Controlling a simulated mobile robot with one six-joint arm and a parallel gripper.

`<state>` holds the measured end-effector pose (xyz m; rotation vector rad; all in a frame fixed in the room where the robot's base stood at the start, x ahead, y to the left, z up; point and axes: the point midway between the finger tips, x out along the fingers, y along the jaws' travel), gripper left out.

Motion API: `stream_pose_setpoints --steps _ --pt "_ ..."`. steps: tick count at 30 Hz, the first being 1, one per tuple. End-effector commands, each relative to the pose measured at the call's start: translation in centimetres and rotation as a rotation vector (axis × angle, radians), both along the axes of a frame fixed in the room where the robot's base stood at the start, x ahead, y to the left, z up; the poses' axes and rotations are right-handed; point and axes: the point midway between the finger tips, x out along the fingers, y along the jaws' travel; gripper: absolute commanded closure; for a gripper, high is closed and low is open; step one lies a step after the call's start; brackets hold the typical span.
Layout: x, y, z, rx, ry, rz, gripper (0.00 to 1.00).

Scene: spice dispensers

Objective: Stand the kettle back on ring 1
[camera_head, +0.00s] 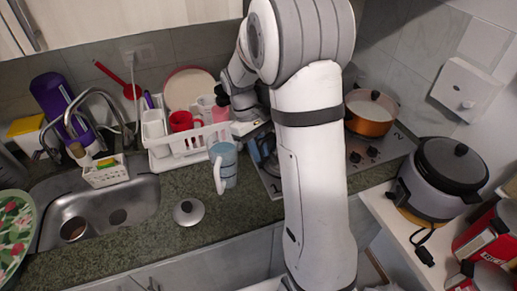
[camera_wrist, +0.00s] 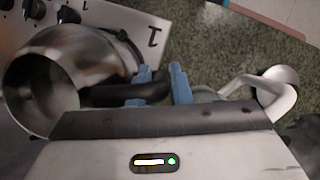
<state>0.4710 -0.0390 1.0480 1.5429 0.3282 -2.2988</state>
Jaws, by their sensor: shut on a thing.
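The kettle (camera_wrist: 80,55) is a shiny metal vessel with an open mouth and a dark handle (camera_wrist: 110,95), at the left of the wrist view. My gripper (camera_wrist: 162,84) has blue fingertips, shut on that handle. In the head view, the kettle (camera_head: 264,151) is partly hidden by my arm, at the left part of the cooktop. The cooktop (camera_head: 271,187) carries a printed "1" at its front left corner. Ring 1 (camera_wrist: 128,46) shows only as a dark arc beside the kettle. I cannot tell whether the kettle touches it.
A blue jug (camera_head: 226,165) with a white handle stands just left of the cooktop, with a loose lid (camera_head: 188,212) in front. A dish rack (camera_head: 180,148) is behind. An orange pot (camera_head: 370,112) sits on the cooktop's far right.

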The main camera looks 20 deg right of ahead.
Motion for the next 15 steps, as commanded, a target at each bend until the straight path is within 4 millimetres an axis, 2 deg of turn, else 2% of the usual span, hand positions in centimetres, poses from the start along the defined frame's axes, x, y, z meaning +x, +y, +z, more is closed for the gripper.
stream_pose_setpoints --steps 12,13,15 --pt "0.01 0.03 -0.95 0.0 0.0 0.001 1.0" --pt "-0.02 0.05 -1.0 0.0 0.001 0.001 0.8" --pt "-0.01 0.06 -1.0 0.0 0.001 0.001 0.75"
